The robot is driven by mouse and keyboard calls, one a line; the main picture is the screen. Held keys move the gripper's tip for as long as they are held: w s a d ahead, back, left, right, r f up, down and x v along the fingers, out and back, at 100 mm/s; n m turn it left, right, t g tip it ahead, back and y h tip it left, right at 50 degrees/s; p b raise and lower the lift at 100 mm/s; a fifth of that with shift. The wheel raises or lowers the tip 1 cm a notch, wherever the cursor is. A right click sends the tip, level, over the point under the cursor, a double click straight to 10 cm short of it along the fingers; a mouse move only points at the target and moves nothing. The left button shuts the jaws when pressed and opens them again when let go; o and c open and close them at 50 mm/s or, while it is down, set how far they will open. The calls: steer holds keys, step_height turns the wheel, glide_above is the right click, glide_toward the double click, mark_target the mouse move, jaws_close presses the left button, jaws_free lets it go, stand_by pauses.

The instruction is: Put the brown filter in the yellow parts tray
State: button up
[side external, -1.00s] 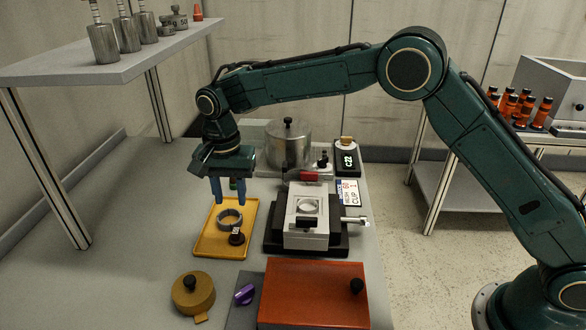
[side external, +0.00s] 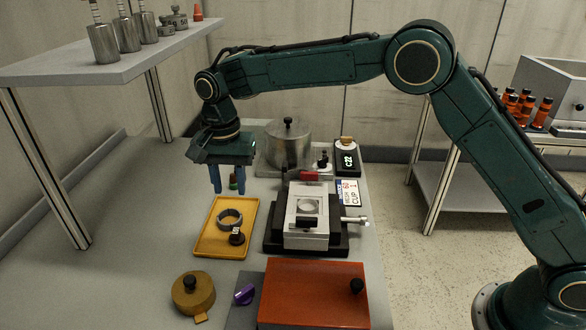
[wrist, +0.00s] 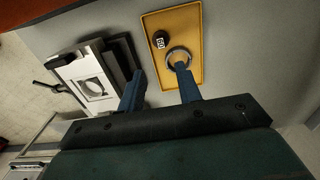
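A round brown piece with a black knob and a small tab (side external: 193,293), which looks like the brown filter, lies on the bench at the front left. It is apart from the yellow parts tray (side external: 208,246), just behind it. The tray holds a grey ring (side external: 229,220) and a dark knobbed piece with a white label (side external: 237,237). My gripper (side external: 229,190) is above the bench at the tray's far end, open and empty. The wrist view shows its blue fingers apart (wrist: 159,70), with the tray (wrist: 152,75) beyond them. The brown piece is out of that view.
A grey clamp fixture (side external: 307,235) on a black base stands right of the tray. A steel pot (side external: 288,145) stands behind it. An orange-red box (side external: 312,292) and a purple knob (side external: 244,294) are at the front. A shelf (side external: 110,65) overhangs the left.

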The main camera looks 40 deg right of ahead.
steer(key=s+d+r+n+t, duration=0.3)
steer(key=s+d+r+n, duration=0.1)
steer(key=s+d+r, duration=1.05)
steer(key=s+d+f+n+t, duration=0.1)
steer(key=s+d, duration=0.3)
steer(key=s, duration=0.6)
steer(key=s+d+f+n+t, duration=0.1)
steer(key=s+d+n, duration=0.3)
steer(key=s, duration=0.7)
steer(key=shift+d+f+t, duration=0.15)
steer(key=shift+f+t, duration=0.15)
